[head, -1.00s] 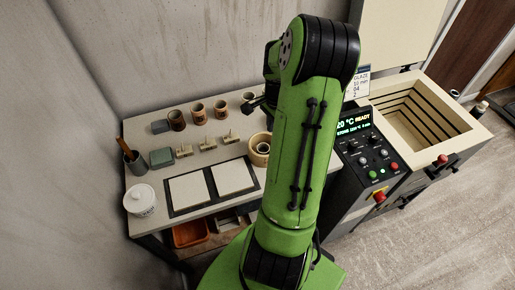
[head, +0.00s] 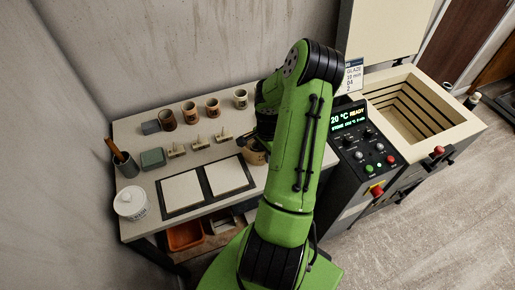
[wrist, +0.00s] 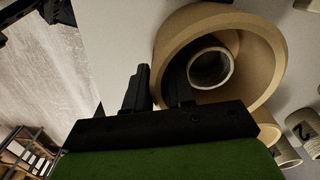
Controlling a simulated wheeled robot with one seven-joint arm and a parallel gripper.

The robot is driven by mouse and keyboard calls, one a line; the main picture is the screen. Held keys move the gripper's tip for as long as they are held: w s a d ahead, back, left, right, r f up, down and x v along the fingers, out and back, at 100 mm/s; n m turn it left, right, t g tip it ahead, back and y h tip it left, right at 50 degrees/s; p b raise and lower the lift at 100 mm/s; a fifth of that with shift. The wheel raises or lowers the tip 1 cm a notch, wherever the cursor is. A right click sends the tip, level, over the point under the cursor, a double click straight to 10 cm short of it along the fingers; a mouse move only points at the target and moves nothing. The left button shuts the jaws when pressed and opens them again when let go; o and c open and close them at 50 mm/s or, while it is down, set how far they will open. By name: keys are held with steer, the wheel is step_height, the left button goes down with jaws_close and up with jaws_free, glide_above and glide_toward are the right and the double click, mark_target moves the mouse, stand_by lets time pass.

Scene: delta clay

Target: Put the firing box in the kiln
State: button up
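The firing box, a round tan open-topped box (wrist: 259,92) with a pale ring-like cup (wrist: 211,69) inside, fills the upper middle of the wrist view. In the head view the box (head: 253,155) stands at the right end of the worktable, mostly hidden by my arm. My gripper (wrist: 160,78) is at the box's near-left wall, with one dark finger outside and the other inside. The gap looks narrow, and whether the fingers press the wall is unclear. The kiln (head: 465,122) stands at the right with its lid (head: 385,30) raised and its slatted chamber showing.
The worktable (head: 125,178) holds several cups (head: 190,112), small tan pieces (head: 200,142), two white slabs (head: 227,175), a green-grey block (head: 153,158) and a white tub (head: 130,203). The control panel (head: 366,150), reading 20 °C READY, stands between table and kiln.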

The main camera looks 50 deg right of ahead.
jaws_close()
step_height(320, 180, up, 10)
steer(key=shift+r+p, duration=0.1)
steer(key=shift+p, duration=0.8)
